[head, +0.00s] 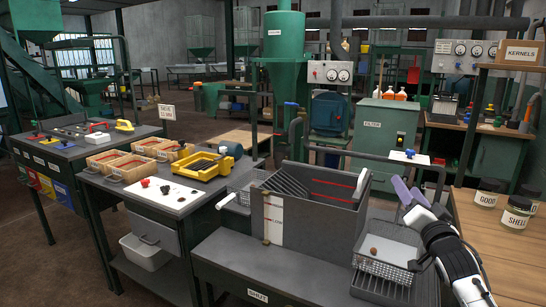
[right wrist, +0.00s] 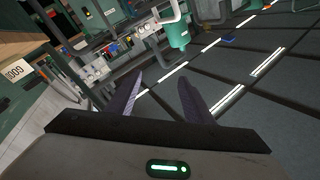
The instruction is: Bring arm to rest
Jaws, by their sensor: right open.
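My right gripper (head: 408,191) is at the right of the head view, above the wire basket with a white tray (head: 390,238). Its two purple-grey fingers point up and to the left. In the right wrist view the fingers (right wrist: 160,98) stand apart with nothing between them, so it is open and empty. A small brown nut (head: 373,251) lies in the tray below the gripper. My left gripper does not show in either view.
A grey hopper (head: 320,213) stands just left of my right gripper. A wooden table (head: 490,235) with jars (head: 516,214) is at the right. A bench with wooden boxes (head: 128,165) and a yellow tool (head: 202,172) is at the left. A green filter cabinet (head: 377,135) stands behind.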

